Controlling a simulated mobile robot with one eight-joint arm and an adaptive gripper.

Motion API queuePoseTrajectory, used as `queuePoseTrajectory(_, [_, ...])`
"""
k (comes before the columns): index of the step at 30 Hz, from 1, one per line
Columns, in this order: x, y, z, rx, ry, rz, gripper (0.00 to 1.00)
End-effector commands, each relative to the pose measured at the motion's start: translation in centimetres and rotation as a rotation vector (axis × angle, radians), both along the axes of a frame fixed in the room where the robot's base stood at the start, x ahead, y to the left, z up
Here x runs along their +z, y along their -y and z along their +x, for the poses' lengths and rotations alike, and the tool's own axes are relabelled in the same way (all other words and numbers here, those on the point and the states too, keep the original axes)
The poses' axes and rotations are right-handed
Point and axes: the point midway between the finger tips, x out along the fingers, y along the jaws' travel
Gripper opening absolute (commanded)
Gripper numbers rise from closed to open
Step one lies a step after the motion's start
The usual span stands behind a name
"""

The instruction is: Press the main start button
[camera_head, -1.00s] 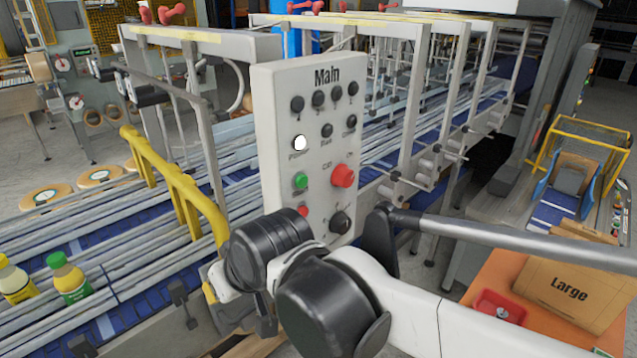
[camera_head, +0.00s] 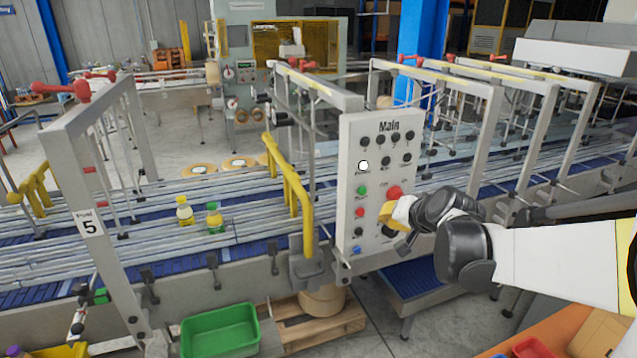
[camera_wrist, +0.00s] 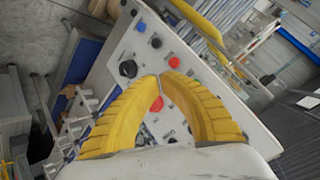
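The white control panel labelled "Main" (camera_head: 350,215) stands upright beside the conveyor. On it are a green button (camera_head: 362,190), a large red button (camera_head: 394,193), smaller red buttons, a blue button (camera_head: 356,250), black buttons and a lit white one (camera_head: 363,164). The small labels are unreadable, so I cannot tell which one is marked start. My gripper (camera_wrist: 159,76) has its yellow fingers brought together at the tips, with nothing between them. In the head view its fingers (camera_head: 399,212) are in front of the panel's right half, just below the large red button. Contact cannot be told.
A yellow guard rail (camera_head: 292,190) stands left of the panel. Two bottles (camera_head: 214,218) are on the conveyor (camera_head: 130,230) at left. A green crate (camera_head: 220,332) and a wooden pallet (camera_head: 335,325) lie on the floor below.

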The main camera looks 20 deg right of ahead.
Motion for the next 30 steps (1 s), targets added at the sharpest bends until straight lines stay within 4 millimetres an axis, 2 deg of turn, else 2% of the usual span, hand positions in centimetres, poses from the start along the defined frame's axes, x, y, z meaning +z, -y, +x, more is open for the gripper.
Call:
queuePoseTrajectory(7, [0.0,-0.1,0.0,0.001,-0.001,0.000,0.00])
queuePoseTrajectory(11, [-0.1,-0.1,0.7,0.002,-0.001,0.000,0.00])
queuePoseTrajectory(24, [-0.1,-0.3,6.5,0.003,-0.001,-0.001,0.00])
queuePoseTrajectory(30, [-0.1,-0.4,8.2,0.002,-0.001,-0.002,0.00])
